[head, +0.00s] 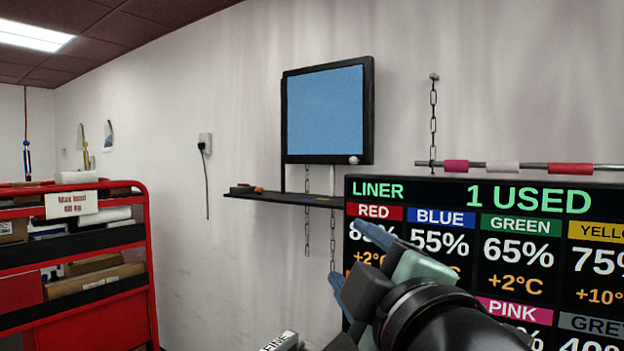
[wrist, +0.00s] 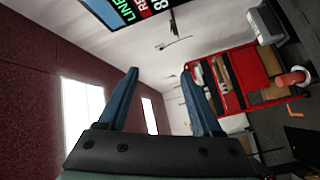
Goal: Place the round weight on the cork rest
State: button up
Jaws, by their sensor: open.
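My gripper (head: 356,262) is raised in front of the dark display board in the head view. Its two blue fingers are apart, with nothing between them. The wrist view also shows the open, empty fingers (wrist: 159,75), pointing at the room with the picture tilted. I cannot make out a round weight or a cork rest in either view. Small dark red and orange items (head: 246,189) lie on a wall shelf, too small to identify.
The display board (head: 400,285) fills the lower right. The dark shelf (head: 300,199) sits below a blue-screened monitor (head: 325,112). A red trolley (head: 100,310) with boxes stands at left and also shows in the wrist view (wrist: 247,75). Chains hang on the wall.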

jog(key=s+a+r+m+t+h, duration=0.4)
jog(key=s+r+m+t, duration=0.5)
jog(key=s+r+m, duration=0.2)
jog(key=s+m, duration=0.2)
jog(key=m, duration=0.2)
jog(key=shift+s+a, duration=0.25)
jog(key=shift+a, duration=0.05)
jog(key=shift+f, duration=0.2)
notch_tip(320, 180, down, 5)
jog(key=b, duration=0.5)
jog(key=shift+w, duration=0.1)
